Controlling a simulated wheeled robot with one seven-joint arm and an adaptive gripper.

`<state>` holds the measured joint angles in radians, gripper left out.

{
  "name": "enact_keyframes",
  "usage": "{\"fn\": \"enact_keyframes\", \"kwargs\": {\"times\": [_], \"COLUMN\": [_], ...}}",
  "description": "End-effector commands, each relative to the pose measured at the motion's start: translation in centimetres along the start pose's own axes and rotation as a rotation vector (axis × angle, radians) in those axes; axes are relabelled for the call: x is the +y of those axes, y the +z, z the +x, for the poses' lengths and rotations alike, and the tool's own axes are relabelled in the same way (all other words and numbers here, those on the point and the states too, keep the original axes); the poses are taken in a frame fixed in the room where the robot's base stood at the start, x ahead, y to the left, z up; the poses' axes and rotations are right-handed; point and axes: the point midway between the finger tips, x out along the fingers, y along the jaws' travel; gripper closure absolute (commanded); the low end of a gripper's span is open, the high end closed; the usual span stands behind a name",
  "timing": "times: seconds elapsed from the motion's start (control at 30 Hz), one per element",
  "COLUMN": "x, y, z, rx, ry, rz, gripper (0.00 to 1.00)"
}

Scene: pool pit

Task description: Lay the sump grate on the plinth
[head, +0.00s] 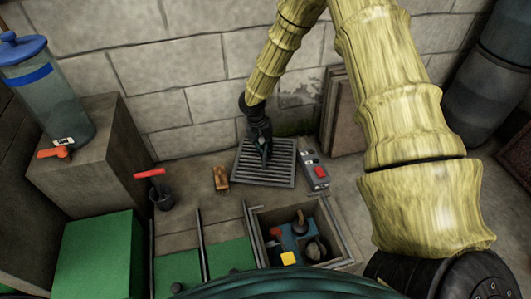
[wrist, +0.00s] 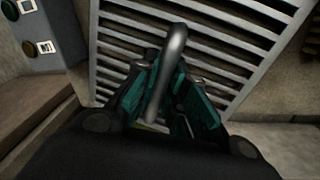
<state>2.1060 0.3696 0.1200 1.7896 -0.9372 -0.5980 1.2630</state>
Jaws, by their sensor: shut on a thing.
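The sump grate (head: 281,166) is a grey slatted square near the back wall, behind the open pit. It fills much of the wrist view (wrist: 241,62). My gripper (head: 263,153) is over the middle of the grate. In the wrist view my gripper (wrist: 166,100) has its dark green fingers shut around the grate's upright metal handle (wrist: 175,48). The grate looks roughly level; I cannot tell whether it touches the floor. A green block (head: 97,255) and a brown block (head: 85,160) stand at left; I cannot tell which is the plinth.
The open pit (head: 343,238) in front holds pump parts. A grey box with a red button (head: 315,176) stands right of the grate, a small orange-brown object (head: 221,179) left. A red-handled item (head: 158,188) stands farther left. A blue-lidded tank (head: 43,88) tops the brown block.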

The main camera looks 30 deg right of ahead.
Motion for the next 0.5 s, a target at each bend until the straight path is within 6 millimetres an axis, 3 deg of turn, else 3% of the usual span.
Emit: {"fn": "enact_keyframes", "kwargs": {"times": [0.33, 0.37, 0.4, 0.5], "x": [-0.06, -0.05, -0.05, -0.05], "y": [-0.04, -0.01, -0.01, -0.02], "z": [0.10, 0.21, 0.19, 0.18], "rx": [0.001, 0.000, 0.000, 0.000], "ry": [0.000, 0.000, -0.001, -0.001], "rz": [0.000, 0.000, 0.000, 0.000], "gripper": [1.00, 0.86, 0.78, 0.66]}}
